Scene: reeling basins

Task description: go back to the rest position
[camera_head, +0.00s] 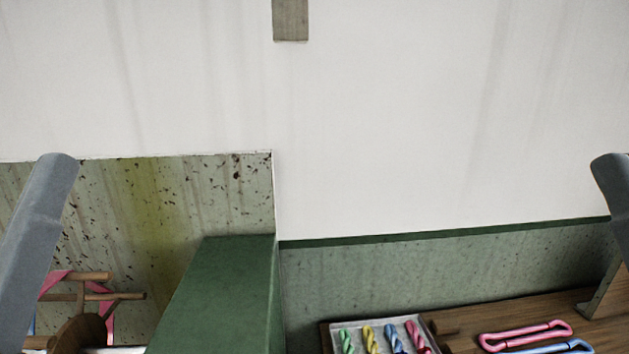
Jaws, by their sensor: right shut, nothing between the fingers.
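My left arm (38,245) comes in at the left edge as a smooth grey link, upright and leaning slightly right. My right arm (612,195) shows as a similar grey link, cut off by the right edge. No fingers of either gripper can be made out in this view, and nothing held is visible.
At the lower right, a wooden table (465,313) bears a tray (332,335) of green, yellow, blue and pink skeins, plus pink (525,336) and blue (560,348) loops. A green block (215,290) stands mid-left, beside a wooden reel (80,325) with pink strands. White wall fills the upper view.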

